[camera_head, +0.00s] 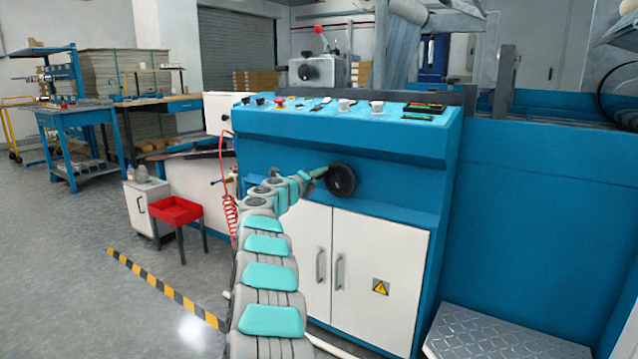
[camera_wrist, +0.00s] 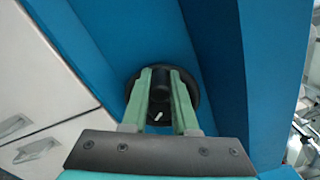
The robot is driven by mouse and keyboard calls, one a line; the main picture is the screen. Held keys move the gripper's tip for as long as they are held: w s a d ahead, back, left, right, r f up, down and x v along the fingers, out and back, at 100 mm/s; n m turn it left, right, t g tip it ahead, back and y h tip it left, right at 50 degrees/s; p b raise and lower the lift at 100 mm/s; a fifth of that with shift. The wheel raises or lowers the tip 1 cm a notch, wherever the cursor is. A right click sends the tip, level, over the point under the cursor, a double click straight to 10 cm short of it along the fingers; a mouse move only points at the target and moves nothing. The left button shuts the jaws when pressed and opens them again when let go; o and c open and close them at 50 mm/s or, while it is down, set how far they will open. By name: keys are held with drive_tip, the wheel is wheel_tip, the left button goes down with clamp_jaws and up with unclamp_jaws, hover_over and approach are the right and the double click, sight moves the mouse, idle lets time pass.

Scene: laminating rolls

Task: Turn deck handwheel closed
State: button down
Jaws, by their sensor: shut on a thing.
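The black round handwheel (camera_head: 341,181) sits on the front of the blue machine, above the white cabinet doors. My gripper (camera_head: 320,172) reaches it from the left with its pale green fingers. In the wrist view, the handwheel (camera_wrist: 161,98) lies straight ahead, and the fingers of my gripper (camera_wrist: 161,75) stand on either side of its dark hub, shut on it. A small white mark shows on the wheel between the fingers. The fingers cover parts of the rim.
The control panel (camera_head: 340,107) with knobs and switches lies above the wheel. White cabinet doors (camera_head: 350,265) with handles are below. A metal step (camera_head: 500,335) is at lower right. Open floor lies at left.

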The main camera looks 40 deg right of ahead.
drive_tip(key=shift+s+d+r+m+b, duration=0.15)
drive_tip(key=shift+r+m+b, duration=0.1)
drive_tip(key=shift+m, duration=0.3)
drive_tip(key=shift+s+a+r+m+b, duration=0.1)
drive_tip(key=shift+r+m, duration=0.1)
drive_tip(key=shift+m, duration=0.35)
drive_tip(key=shift+d, duration=0.1)
drive_tip(key=c, duration=0.7)
unclamp_jaws()
drive_tip(key=shift+r, duration=0.1)
drive_tip(key=shift+b+v, duration=1.5)
drive_tip(key=shift+v, duration=2.45)
